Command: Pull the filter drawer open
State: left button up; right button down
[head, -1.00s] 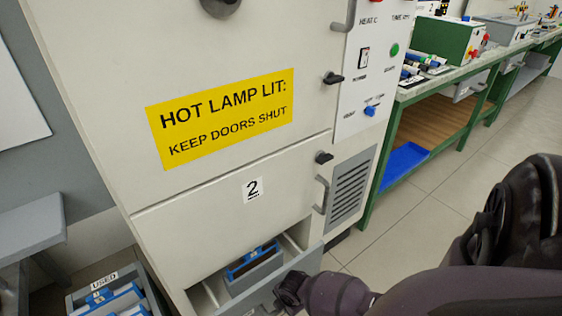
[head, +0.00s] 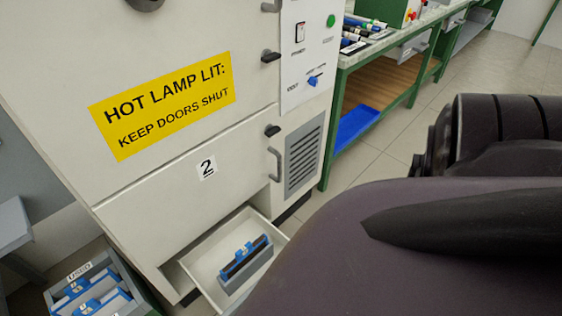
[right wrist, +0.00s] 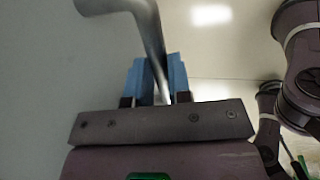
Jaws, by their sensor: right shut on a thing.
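The filter drawer (head: 211,262) at the bottom of the white cabinet stands pulled out in the head view. A dark filter cartridge with a blue frame (head: 246,258) lies in it. The drawer's front is mostly hidden by my right arm. In the right wrist view, the blue fingers of my right gripper (right wrist: 157,78) are shut on a grey bar handle (right wrist: 149,38). My right gripper is hidden behind the arm in the head view. My left gripper is in neither view.
The cabinet door marked 2 (head: 180,187) above the drawer is shut. A grey crate labelled USED (head: 60,284) with blue-framed filters stands on the floor at left. A green-legged bench (head: 335,135) stands to the right, with open floor before it.

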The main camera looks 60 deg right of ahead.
jog(key=shift+s, duration=0.25)
jog(key=shift+f, duration=0.1)
jog(key=c, duration=1.1)
grip_release()
jog(key=shift+o, duration=0.2)
